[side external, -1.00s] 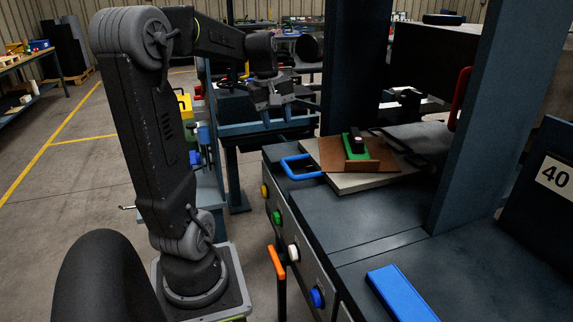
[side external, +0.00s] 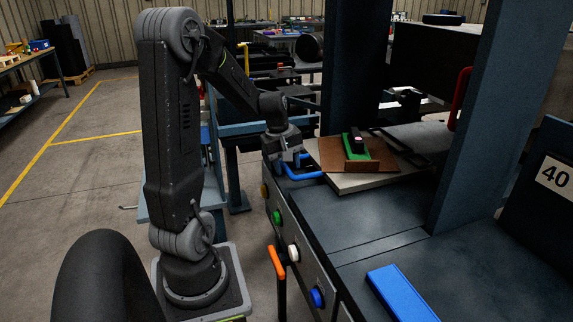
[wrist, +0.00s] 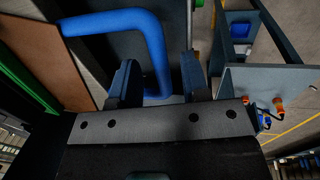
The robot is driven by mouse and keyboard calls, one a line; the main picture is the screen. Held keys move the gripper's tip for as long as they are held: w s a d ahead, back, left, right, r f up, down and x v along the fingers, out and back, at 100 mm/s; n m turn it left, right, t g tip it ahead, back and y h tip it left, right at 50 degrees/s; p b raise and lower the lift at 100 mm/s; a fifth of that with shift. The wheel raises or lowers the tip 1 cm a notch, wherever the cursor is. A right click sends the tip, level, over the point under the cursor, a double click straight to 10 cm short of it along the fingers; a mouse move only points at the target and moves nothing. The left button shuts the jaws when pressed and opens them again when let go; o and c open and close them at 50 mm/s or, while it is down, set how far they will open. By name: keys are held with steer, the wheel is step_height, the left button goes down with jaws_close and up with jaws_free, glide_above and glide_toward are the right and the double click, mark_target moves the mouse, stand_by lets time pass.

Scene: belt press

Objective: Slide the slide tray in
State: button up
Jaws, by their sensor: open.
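The slide tray (side external: 350,183) is a pale plate sticking out of the press toward my arm. It has a blue loop handle (side external: 304,176) on its near left edge. A brown board with a green piece (side external: 356,148) and a dark block lies on the tray. My gripper (side external: 289,168) is at the handle, pointing down. In the wrist view the blue handle (wrist: 155,50) runs down between my two open fingers (wrist: 160,85). I cannot tell whether either finger touches it.
Dark press columns (side external: 350,70) stand behind and to the right of the tray. A red handle (side external: 459,98) hangs at the right. Coloured buttons (side external: 293,253) line the bench front, with an orange-topped lever (side external: 276,262) before them. A blue bar (side external: 402,293) lies on the bench top.

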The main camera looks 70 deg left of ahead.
steer(key=shift+f, duration=0.1)
jaws_close()
stand_by(0.3)
